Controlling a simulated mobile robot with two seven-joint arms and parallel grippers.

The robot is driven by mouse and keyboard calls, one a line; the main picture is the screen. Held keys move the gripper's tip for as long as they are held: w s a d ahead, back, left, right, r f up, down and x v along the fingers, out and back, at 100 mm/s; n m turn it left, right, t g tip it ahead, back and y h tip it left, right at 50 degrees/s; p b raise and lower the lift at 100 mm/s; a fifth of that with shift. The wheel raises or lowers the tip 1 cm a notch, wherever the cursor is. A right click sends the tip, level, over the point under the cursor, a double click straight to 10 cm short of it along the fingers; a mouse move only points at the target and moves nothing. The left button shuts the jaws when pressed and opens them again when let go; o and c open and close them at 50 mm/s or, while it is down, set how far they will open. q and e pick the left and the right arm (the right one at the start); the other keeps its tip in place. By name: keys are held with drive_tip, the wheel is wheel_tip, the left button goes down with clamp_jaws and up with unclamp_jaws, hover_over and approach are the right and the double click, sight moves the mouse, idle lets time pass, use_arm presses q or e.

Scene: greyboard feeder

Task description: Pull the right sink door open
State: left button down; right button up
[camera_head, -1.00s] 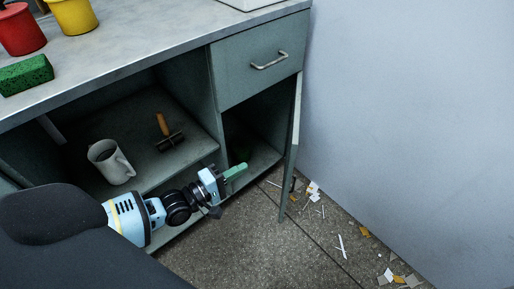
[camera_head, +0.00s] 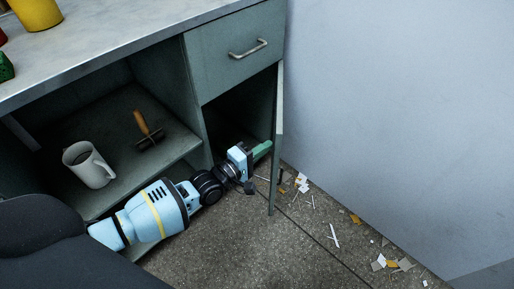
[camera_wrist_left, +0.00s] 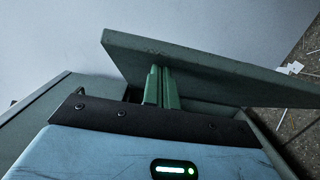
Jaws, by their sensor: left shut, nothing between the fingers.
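The right sink door (camera_head: 278,140) stands open below the drawer, swung out from the cabinet and seen nearly edge-on in the head view. It shows as a grey-green panel (camera_wrist_left: 215,75) across the wrist view. My left gripper (camera_head: 265,149) is at the cabinet opening, on the inner side of the door, with its green fingers pointing toward the panel. The fingers (camera_wrist_left: 161,86) are together and empty, close to the door's inner side. I cannot tell whether they touch it. My right gripper is not in view.
An open shelf (camera_head: 110,145) on the left holds a white mug (camera_head: 88,166) and an orange-handled tool (camera_head: 146,130). The drawer (camera_head: 236,52) above is shut. A wall (camera_head: 400,110) stands at the right. Scraps (camera_head: 385,263) litter the floor near it.

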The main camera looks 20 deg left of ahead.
use_arm(q)
drive_tip(key=shift+d, duration=0.15)
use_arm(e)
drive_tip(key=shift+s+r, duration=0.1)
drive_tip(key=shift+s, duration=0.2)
